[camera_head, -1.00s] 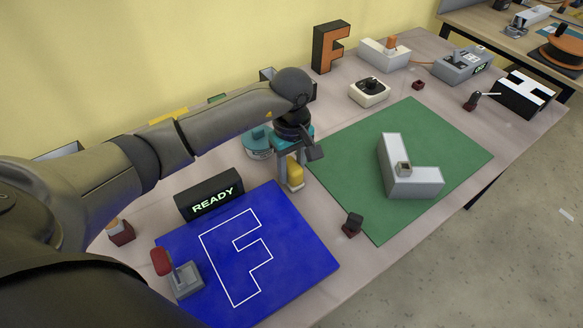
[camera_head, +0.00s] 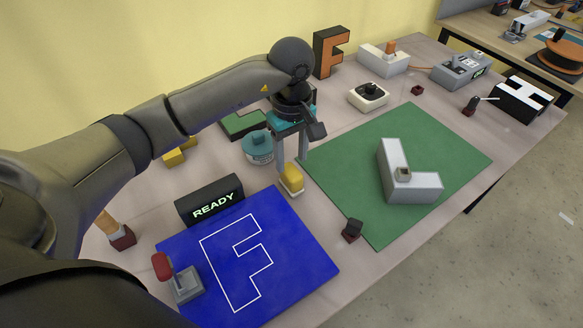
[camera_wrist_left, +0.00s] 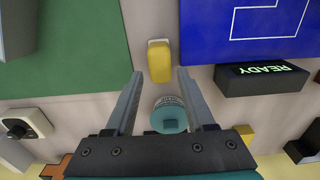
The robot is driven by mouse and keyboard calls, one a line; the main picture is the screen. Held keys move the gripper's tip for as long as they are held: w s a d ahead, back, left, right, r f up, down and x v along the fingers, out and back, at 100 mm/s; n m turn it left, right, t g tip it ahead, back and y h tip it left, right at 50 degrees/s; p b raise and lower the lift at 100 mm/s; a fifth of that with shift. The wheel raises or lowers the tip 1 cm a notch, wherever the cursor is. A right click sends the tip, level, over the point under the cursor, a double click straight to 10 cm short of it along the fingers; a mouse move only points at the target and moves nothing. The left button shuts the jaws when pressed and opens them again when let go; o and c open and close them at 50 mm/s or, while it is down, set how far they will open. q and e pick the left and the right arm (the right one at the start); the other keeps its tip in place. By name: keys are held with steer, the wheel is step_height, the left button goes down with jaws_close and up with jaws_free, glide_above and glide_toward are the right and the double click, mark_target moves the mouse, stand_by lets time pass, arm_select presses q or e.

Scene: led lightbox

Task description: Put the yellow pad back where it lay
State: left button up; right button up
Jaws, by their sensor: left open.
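The yellow pad (camera_head: 291,179) has a pale base and rests on the table in the gap between the blue mat and the green mat. In the left wrist view the yellow pad (camera_wrist_left: 159,62) shows just beyond the fingertips, roughly centred between them. My left gripper (camera_head: 291,165) points down, open and empty, with its fingertips a little above and behind the pad. In the left wrist view the two fingers of my left gripper (camera_wrist_left: 160,74) stand wide apart. My right gripper is not in view.
The blue mat (camera_head: 310,267) with a white F outline lies in front. The black READY display (camera_head: 209,201) and a teal round container (camera_head: 258,147) stand nearby. A grey L block (camera_head: 405,182) stands on the green mat (camera_head: 345,165). A small dark block (camera_head: 352,230) sits between the mats.

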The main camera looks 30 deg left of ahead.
mark_target(292, 171)
arm_select(q)
step_height(292, 171, up, 6)
steer(key=shift+f, duration=0.1)
stand_by(0.6)
